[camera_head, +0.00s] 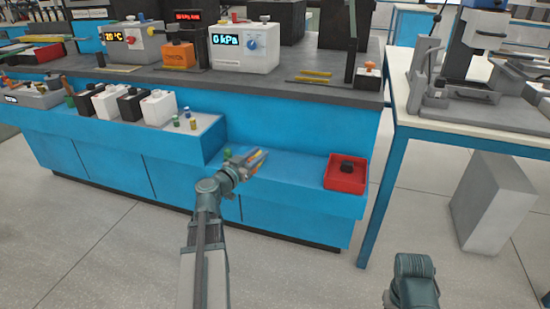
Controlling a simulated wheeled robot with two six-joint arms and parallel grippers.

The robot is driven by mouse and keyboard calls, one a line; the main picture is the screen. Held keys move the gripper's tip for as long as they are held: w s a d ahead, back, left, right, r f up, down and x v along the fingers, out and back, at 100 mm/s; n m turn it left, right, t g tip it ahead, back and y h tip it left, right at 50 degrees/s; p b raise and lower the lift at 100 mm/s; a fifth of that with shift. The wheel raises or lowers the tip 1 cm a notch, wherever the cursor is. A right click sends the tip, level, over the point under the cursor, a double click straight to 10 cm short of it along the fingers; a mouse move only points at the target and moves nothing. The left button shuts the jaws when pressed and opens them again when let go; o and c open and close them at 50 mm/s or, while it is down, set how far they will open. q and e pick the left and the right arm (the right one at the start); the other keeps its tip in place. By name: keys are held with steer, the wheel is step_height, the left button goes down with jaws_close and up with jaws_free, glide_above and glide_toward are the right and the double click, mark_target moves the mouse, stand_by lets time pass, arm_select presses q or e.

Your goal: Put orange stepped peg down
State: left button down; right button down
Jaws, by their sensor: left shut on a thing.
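My left gripper (258,160) reaches forward over the lower blue ledge of the bench. It is shut on a small orange piece (257,155), which I take for the orange stepped peg. Its shape is mostly hidden by the fingers. I cannot tell whether the peg touches the ledge. Only a link of my right arm shows at the bottom right; its gripper is not in view.
A red tray (331,181) with a dark object stands on the ledge to the right. Black and white battery-like blocks (158,108) and small coloured pegs (192,123) stand on the raised ledge at left. Bare ledge (298,165) lies between gripper and tray.

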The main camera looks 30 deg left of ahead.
arm_select(q)
steer(key=w, duration=0.3)
steer(key=w+d, duration=0.1)
steer(key=w, duration=0.2)
steer(key=w+f, duration=0.1)
steer(key=w, duration=0.2)
steer(key=shift+w+d+b, duration=0.15)
steer(key=shift+d+b, duration=0.2)
steer(key=shift+f+b, duration=1.7)
steer(key=shift+b, duration=0.05)
steer(key=shift+f, duration=0.25)
steer(key=c, duration=0.6)
jaws_free()
steer(key=shift+r, duration=0.1)
